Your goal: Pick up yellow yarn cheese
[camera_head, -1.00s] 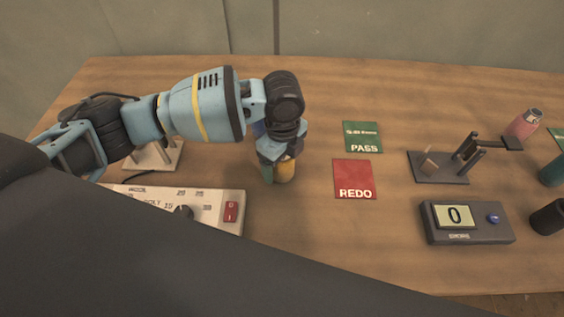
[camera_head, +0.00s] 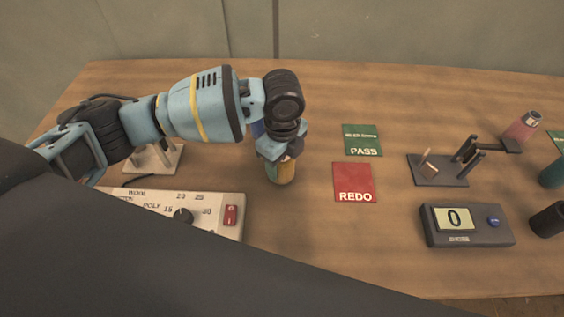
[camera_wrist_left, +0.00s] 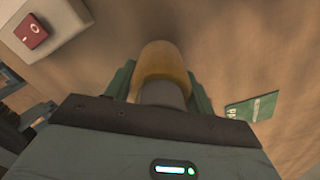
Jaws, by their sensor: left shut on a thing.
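The yellow yarn cheese (camera_head: 284,173) is an upright yellow cylinder on the wooden table, partly hidden under my left gripper (camera_head: 278,160) in the head view. In the left wrist view the yellow yarn cheese (camera_wrist_left: 163,66) sits between the two green fingers, with a grey core end towards the camera. My left gripper (camera_wrist_left: 160,88) is shut on it. I cannot tell whether its base still touches the table. My right gripper is not in view.
A control box with a dial and red switch (camera_head: 231,215) lies close left of the cheese. Green PASS (camera_head: 362,140) and red REDO (camera_head: 354,182) cards lie to the right.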

